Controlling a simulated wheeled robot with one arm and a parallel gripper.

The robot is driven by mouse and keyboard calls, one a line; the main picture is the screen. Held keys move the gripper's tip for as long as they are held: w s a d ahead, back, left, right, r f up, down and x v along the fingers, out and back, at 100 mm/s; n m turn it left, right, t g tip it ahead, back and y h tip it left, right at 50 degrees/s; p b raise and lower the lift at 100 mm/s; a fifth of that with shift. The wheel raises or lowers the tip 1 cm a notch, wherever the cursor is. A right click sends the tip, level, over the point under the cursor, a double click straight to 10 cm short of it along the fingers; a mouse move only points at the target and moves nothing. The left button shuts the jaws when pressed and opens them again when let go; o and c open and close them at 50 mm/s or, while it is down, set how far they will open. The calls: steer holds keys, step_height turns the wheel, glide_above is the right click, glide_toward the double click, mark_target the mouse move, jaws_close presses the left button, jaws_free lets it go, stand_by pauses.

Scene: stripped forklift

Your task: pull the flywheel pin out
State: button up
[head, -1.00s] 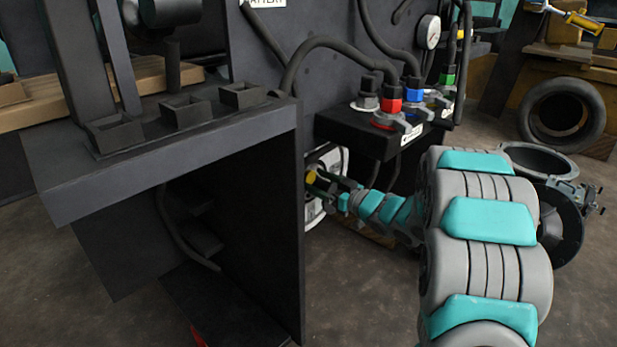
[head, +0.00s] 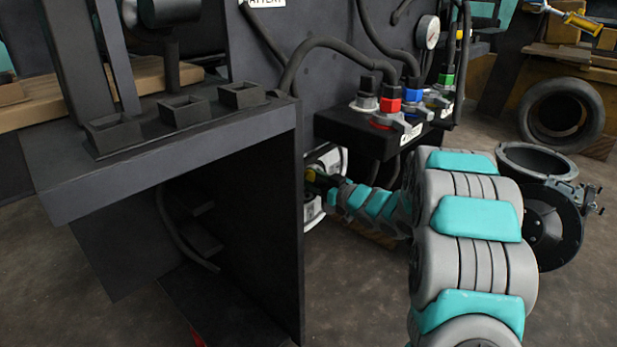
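The pin shows as a small yellow piece (head: 310,175) at the white-faced round housing (head: 335,160), low behind the edge of the dark panel. My gripper (head: 318,180) is right at the yellow piece, at the end of my grey and teal arm. The fingers are small and dark here, and they overlap the yellow piece. I cannot tell whether they are closed on it or only around it.
The dark panel and shelf (head: 170,150) stand close on the left of my gripper. A black block with hoses and coloured fittings (head: 385,130) is just above my arm. A round dark casing (head: 540,200) lies on the floor to the right. A tyre (head: 562,115) stands farther back.

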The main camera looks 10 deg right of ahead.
jaws_close()
stand_by(0.4)
steer(key=shift+p+v, duration=0.6)
steer(key=shift+v, duration=0.55)
steer(key=shift+s, duration=0.1)
steer(key=o, duration=0.7)
jaws_free()
steer(key=shift+d, duration=0.1)
steer(key=shift+o, duration=0.2)
steer(key=v, duration=0.8)
